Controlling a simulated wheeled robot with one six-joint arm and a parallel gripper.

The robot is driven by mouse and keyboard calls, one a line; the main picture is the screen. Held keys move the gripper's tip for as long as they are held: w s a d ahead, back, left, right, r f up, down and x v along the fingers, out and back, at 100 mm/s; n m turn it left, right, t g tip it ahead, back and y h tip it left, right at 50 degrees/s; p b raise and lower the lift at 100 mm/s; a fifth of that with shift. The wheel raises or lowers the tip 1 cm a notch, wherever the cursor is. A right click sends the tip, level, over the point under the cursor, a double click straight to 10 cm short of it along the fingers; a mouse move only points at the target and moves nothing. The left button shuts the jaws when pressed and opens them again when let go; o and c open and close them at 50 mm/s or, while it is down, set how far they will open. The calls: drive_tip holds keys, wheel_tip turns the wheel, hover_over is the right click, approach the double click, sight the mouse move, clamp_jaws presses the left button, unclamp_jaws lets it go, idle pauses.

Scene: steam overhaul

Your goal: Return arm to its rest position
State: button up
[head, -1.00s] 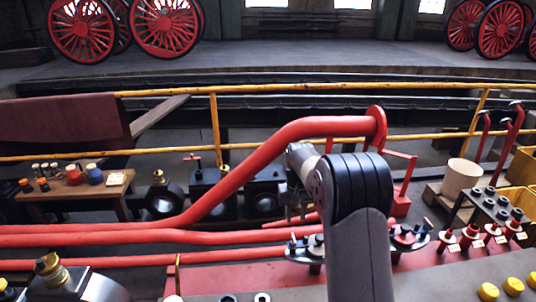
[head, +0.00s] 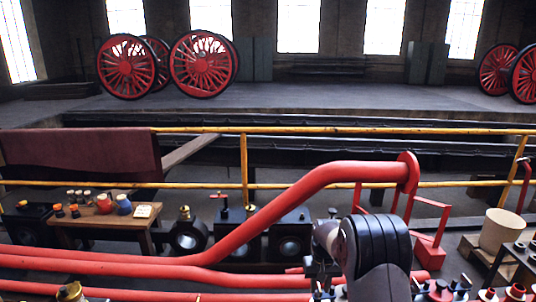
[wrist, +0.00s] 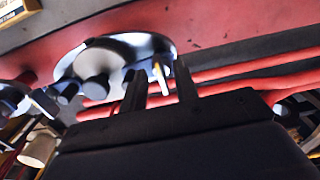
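My arm (head: 378,240) rises from the bottom of the head view and bends at a dark ribbed joint, with its wrist end pointing down and left. My gripper (wrist: 159,82) shows in the wrist view as two dark fingers with a gap between them. They look open and nothing is clearly held. A thin pale pin (wrist: 160,76) shows in the gap, seemingly beyond the fingers. In the head view the fingertips are small and partly hidden, above the red bench near the pipes.
A thick red pipe (head: 290,203) runs close left of and behind my arm. A yellow railing (head: 330,130) crosses behind it. A wooden table (head: 155,196) with small pots stands left. A pale drum (head: 507,232) stands right. In the wrist view a round plate (wrist: 115,52) with fittings lies below.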

wheel_tip(320, 180, up, 11)
wheel_tip(320, 180, down, 11)
drive_tip(key=shift+r, duration=0.15)
drive_tip(key=shift+f, duration=0.2)
drive_tip(key=n, duration=0.3)
drive_tip(key=shift+d+n, duration=0.1)
drive_tip(key=shift+n, duration=0.3)
drive_tip(key=shift+n+b, duration=0.4)
drive_tip(key=shift+n, duration=1.4)
drive_tip(key=shift+d, duration=0.1)
